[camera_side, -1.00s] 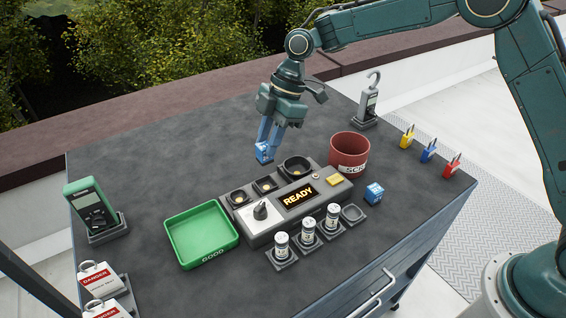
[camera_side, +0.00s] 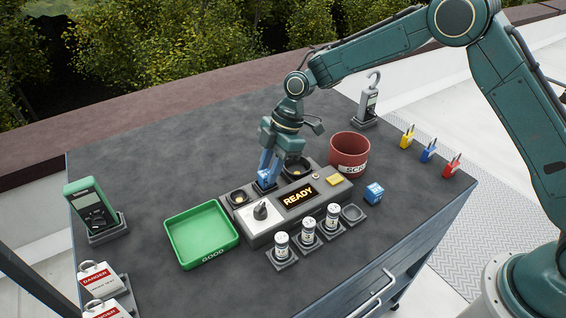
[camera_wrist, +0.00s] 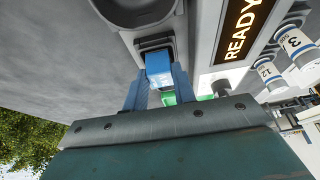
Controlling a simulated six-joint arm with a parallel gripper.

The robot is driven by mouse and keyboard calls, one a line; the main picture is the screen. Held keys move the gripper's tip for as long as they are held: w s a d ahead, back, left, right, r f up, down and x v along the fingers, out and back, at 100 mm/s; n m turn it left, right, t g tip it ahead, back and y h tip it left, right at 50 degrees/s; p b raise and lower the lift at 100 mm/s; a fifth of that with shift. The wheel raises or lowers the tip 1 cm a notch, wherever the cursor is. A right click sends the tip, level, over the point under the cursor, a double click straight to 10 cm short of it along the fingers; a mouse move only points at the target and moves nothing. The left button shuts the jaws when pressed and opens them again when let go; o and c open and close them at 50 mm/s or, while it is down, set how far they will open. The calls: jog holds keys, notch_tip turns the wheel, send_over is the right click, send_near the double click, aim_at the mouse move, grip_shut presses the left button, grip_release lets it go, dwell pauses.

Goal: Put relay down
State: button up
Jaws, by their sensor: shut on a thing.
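The relay, a small blue block, shows between my gripper's fingers in the wrist view (camera_wrist: 158,68). My gripper (camera_side: 267,182) is shut on the relay at the middle socket of the grey tester (camera_side: 262,238). In the wrist view the relay's far end is at the socket (camera_wrist: 152,43); I cannot tell whether it is fully seated. The tester's display (camera_side: 298,196) reads READY. A second blue relay (camera_side: 373,193) sits in a holder to the right of the tester.
A green GOOD tray (camera_side: 201,233) lies left of the tester. A red scrap bin (camera_side: 349,151) stands behind its right end. Several white cylinders (camera_side: 307,229) stand in holders in front. A green meter (camera_side: 91,207) stands at the left. The table's back left is clear.

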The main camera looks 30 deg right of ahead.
jog(key=shift+f, duration=0.25)
jog(key=o, duration=1)
jog(key=shift+r, duration=0.15)
jog(key=v, duration=1.2)
